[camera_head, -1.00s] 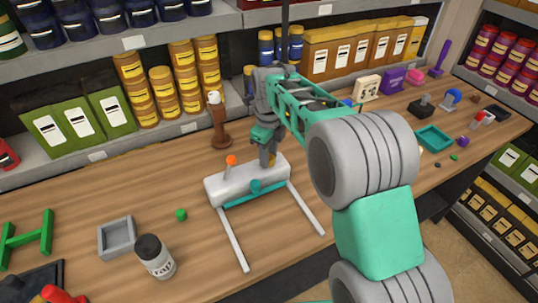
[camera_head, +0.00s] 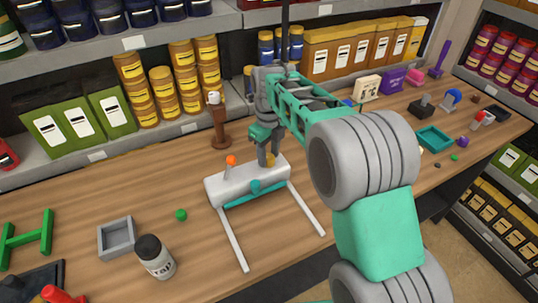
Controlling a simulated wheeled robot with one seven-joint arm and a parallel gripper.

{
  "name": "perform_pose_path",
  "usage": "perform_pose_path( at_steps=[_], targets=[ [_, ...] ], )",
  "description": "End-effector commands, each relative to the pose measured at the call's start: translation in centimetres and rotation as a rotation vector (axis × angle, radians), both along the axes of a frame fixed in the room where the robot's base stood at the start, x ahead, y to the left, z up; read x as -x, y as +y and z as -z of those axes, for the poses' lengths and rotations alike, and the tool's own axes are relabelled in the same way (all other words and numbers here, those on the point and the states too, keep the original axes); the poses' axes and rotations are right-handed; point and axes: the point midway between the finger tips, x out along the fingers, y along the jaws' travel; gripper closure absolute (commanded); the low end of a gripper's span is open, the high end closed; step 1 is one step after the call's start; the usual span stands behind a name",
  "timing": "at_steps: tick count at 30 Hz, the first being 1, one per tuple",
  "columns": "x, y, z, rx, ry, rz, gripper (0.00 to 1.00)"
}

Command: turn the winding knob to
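The vacuum pump is a light grey cylinder body (camera_head: 236,184) on the wooden table, with two long pale legs reaching toward the front edge. I cannot tell which of these is the winding knob. My gripper (camera_head: 263,161) points down over the right end, just left of and very close to the yellow-brown knob. Whether it touches the knob is unclear. Its fingers overlap in this view, so their opening is hidden.
A brown pepper-mill-like object (camera_head: 218,120) stands behind the pump. A grey square tray (camera_head: 116,237), a labelled jar (camera_head: 155,257) and a small green piece (camera_head: 181,215) are to the left. A teal tray (camera_head: 433,138) lies right. Stocked shelves line the back.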

Motion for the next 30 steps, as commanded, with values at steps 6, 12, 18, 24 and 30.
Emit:
perform_pose_path(
  at_steps=[6, 12, 18, 24, 30],
  targets=[
    [0.1, 0.0, 0.2, 0.001, 0.005, 0.000, 0.45],
    [0.1, 0.0, 0.2, 0.001, 0.006, 0.000, 0.45],
    [0.1, 0.0, -2.5, 0.001, 0.002, -0.001, 0.45],
    [0.1, 0.0, -6.4, 0.001, 0.004, -0.001, 0.45],
    [0.1, 0.0, -7.6, 0.001, 0.006, 0.000, 0.45]
  ],
)
